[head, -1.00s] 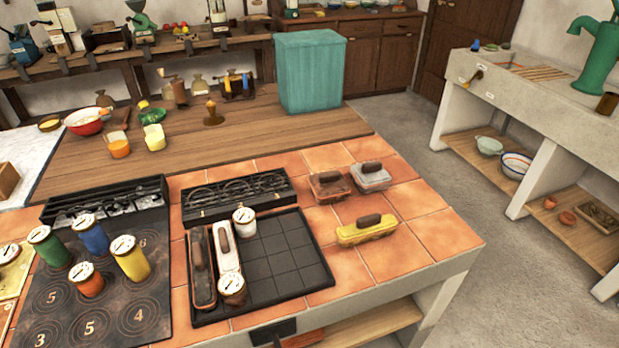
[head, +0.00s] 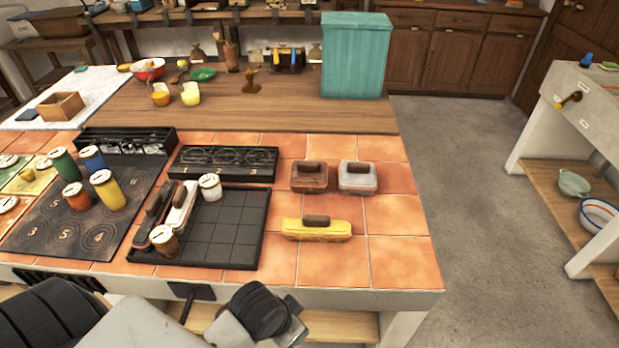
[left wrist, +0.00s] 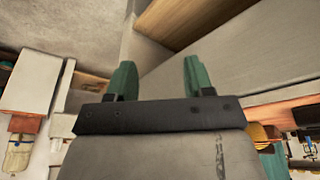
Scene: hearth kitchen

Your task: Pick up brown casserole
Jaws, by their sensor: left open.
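A brown casserole (head: 309,178), a short lidded block with a dark handle on top, sits on the orange tiles right of the black trays. A longer dark-brown lidded dish (head: 152,216) lies in the black grid tray (head: 226,258), so two things look brown. In the left wrist view my left gripper (left wrist: 155,80) is open, its two green fingers apart with nothing between them. In the head view my left arm reaches in along the bottom, below the counter's front edge; its fingertips cannot be made out there. The right gripper is not seen.
A grey-white lidded dish (head: 358,178) stands close beside the brown casserole on its right. A yellow lidded dish (head: 316,230) lies in front. White-lidded jars stand at the left. A teal box (head: 357,55) stands behind. The tiles at front right are clear.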

